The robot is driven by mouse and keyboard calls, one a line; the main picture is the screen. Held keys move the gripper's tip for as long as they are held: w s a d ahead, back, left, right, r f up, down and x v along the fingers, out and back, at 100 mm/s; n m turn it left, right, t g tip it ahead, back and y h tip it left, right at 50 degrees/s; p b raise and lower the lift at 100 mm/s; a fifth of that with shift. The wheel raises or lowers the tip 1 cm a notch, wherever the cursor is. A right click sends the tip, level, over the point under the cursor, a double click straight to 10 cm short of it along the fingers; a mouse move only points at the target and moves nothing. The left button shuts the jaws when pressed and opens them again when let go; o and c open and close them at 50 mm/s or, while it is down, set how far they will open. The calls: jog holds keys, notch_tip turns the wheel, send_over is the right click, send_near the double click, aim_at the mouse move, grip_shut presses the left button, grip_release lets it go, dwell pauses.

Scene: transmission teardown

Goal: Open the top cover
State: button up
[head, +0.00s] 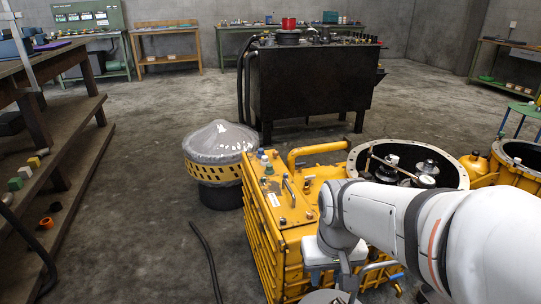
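A yellow transmission housing (268,250) stands in the lower middle of the head view. Its flat yellow top (302,203) carries a small grey handle (289,190), a white label and several bolts or fittings; I take this to be the top cover, and it looks closed. A thick yellow bar handle (318,148) rises at its far edge. My white arm reaches in from the right, and my gripper (345,283) is low over the near right part of the housing. The wrist hides part of the top. The fingers are too small and covered to show whether they are open.
An open round casing (465,172) with shafts and gears inside is right of the housing, partly behind my arm. A plastic-covered yellow ring part (216,160) stands at left. A dark tank (310,85) is behind. Wooden shelves (65,160) line the left; floor between is clear except a black hose (206,258).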

jog(key=w+r+p, duration=0.4)
jog(key=w+r, duration=0.2)
jog(key=w, duration=0.5)
jog(key=n+h+p, duration=0.2)
jog(key=p, duration=1.2)
send_over(290, 190)
jog(key=a, duration=0.2)
jog(key=s+a+x, duration=0.1)
jog(key=x, duration=0.6)
jog(key=shift+g, duration=0.4)
jog(key=f, duration=0.3)
jog(key=d+f+b, duration=0.1)
jog(key=f, duration=0.3)
jog(key=shift+d+f, duration=0.25)
jog(key=shift+c, duration=0.4)
grip_shut()
